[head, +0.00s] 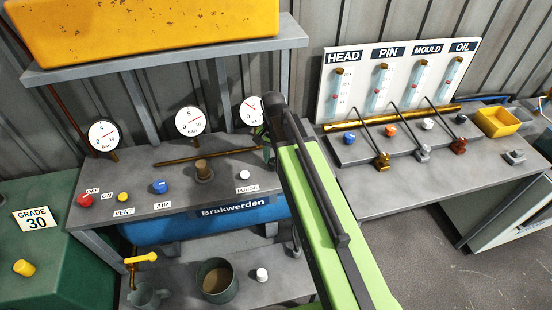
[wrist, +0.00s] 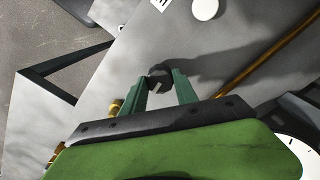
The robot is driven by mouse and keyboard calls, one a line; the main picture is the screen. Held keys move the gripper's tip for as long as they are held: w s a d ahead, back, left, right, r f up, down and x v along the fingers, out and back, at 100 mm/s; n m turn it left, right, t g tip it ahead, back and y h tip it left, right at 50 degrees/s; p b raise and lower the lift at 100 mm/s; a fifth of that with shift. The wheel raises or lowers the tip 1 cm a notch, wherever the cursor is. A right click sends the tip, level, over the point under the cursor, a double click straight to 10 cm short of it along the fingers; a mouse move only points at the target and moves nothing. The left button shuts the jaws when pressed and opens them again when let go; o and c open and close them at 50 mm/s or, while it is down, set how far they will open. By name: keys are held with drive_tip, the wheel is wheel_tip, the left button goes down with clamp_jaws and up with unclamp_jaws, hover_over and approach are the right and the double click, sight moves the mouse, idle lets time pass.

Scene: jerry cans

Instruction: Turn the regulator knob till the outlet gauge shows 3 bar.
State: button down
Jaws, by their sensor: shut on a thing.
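In the wrist view my gripper (wrist: 160,76) has its two green fingers on either side of a small dark round knob (wrist: 157,83), and it is shut on it. I take this to be the regulator knob; the fingers hide part of it. In the head view my arm hides the knob and the fingertips. A white gauge (head: 252,111) at the back right of the bench is partly covered by the arm. Two more gauges, left (head: 103,135) and middle (head: 190,121), show red needles. The dials are too small to read surely, and I cannot tell which is the outlet gauge.
A brass pipe (head: 205,157) runs behind. Several levers stand on the right bench (head: 390,193).

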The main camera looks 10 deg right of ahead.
sight(274, 161)
drive_tip(key=shift+w, duration=0.1)
drive_tip(key=c, duration=0.9)
unclamp_jaws()
drive_tip(key=shift+c, duration=0.2)
wheel_tip(274, 161, up, 17)
drive_tip(key=p, duration=1.7)
drive_tip(key=shift+r, duration=0.2)
